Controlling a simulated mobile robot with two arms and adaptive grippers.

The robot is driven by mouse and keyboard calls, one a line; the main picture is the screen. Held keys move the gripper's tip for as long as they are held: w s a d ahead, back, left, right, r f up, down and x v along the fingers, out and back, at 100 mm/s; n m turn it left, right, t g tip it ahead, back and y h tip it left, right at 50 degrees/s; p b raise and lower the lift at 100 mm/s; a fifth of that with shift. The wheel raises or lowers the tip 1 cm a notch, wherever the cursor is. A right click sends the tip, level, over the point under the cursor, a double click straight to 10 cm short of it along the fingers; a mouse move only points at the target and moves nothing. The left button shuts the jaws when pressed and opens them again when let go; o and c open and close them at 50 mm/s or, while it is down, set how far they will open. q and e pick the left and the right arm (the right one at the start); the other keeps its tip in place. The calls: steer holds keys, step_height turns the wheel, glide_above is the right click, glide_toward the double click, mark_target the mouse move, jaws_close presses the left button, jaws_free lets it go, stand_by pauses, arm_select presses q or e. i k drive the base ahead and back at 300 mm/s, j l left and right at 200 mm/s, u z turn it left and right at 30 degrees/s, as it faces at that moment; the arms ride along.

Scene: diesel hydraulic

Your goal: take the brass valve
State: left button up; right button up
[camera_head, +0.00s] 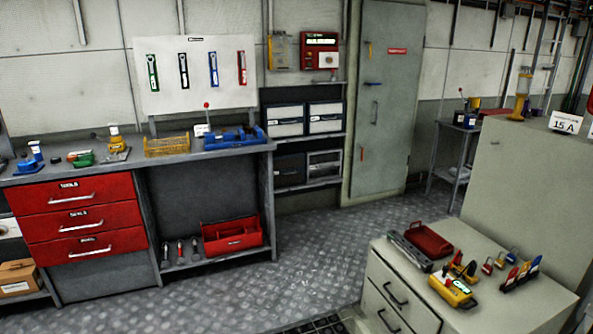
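I cannot tell for certain which thing is the brass valve. A small orange-yellow piece (116,138) stands upright on the left workbench, on a flat dark base. A taller amber, brass-coloured piece (522,95) stands on top of the large grey cabinet at right. Small red and dark fittings (488,267) lie on the low cabinet at front right, too small to make out. Neither of my grippers shows in the head view.
The workbench (60,178) also bears blue pieces and a yellow wire basket (167,145). A red tray (429,240) and yellow meter (452,290) lie on the low cabinet (500,316). A grey locker (387,120) stands behind. The metal floor between (290,255) is clear.

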mark_target(247, 130)
steer(key=i, duration=2.4)
